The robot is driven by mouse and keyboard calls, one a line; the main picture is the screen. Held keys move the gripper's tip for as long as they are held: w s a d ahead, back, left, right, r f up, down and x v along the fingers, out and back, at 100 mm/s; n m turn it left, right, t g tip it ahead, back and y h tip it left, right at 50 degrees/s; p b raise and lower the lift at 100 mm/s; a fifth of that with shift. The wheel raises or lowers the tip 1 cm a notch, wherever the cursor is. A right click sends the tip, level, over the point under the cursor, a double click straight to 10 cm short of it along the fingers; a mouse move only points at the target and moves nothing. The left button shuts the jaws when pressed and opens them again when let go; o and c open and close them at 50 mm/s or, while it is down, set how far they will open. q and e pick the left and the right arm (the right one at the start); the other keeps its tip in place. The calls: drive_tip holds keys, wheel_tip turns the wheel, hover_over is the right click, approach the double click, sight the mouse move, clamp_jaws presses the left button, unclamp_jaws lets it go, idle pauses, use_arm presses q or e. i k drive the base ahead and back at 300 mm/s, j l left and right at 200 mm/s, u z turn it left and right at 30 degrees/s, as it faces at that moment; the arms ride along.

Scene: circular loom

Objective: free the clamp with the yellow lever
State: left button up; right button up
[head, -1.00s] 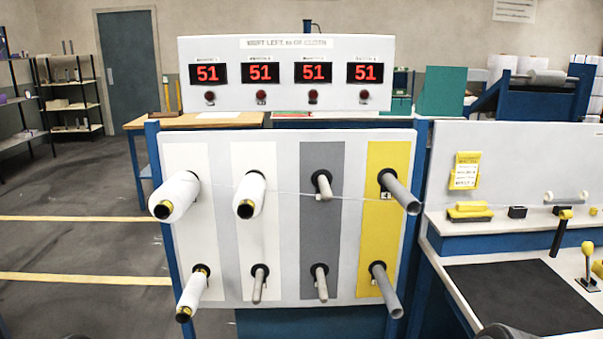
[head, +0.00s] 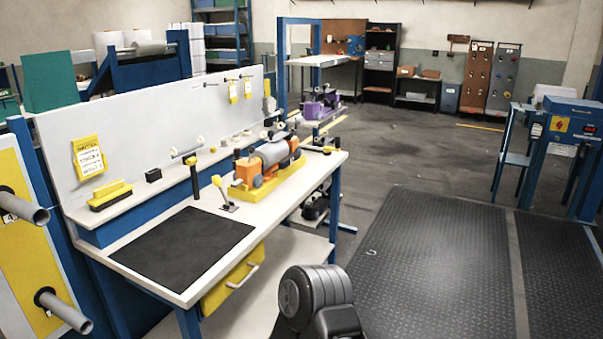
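A small toggle clamp (head: 227,200) with a yellow-knobbed lever stands on the white workbench (head: 175,275), between the black mat and an orange and yellow fixture. Its lever leans up to the left. The clamp is small in the picture, so I cannot tell if it is locked or what it grips. The fixture (head: 262,178) carries a grey roller (head: 272,152) on its yellow base, just right of the clamp. Neither of my grippers is in view. A dark part at the bottom centre looks like my own arm.
A black mat (head: 182,246) covers the bench's near left. A yellow drawer (head: 233,281) hangs below its front edge. A dark upright handle (head: 194,179) stands behind the mat. Dark floor mats (head: 437,262) lie on open floor to the right. A blue machine (head: 570,128) stands far right.

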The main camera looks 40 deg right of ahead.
sight(217, 181)
drive_tip(key=z, duration=0.75)
drive_tip(key=i+l, duration=0.2)
drive_tip(key=l, duration=0.2)
drive_tip(key=i+l, duration=0.2)
drive_tip(key=l, duration=0.15)
drive_tip(key=i+l, duration=0.2)
drive_tip(key=l, duration=0.2)
drive_tip(key=u, duration=1.45)
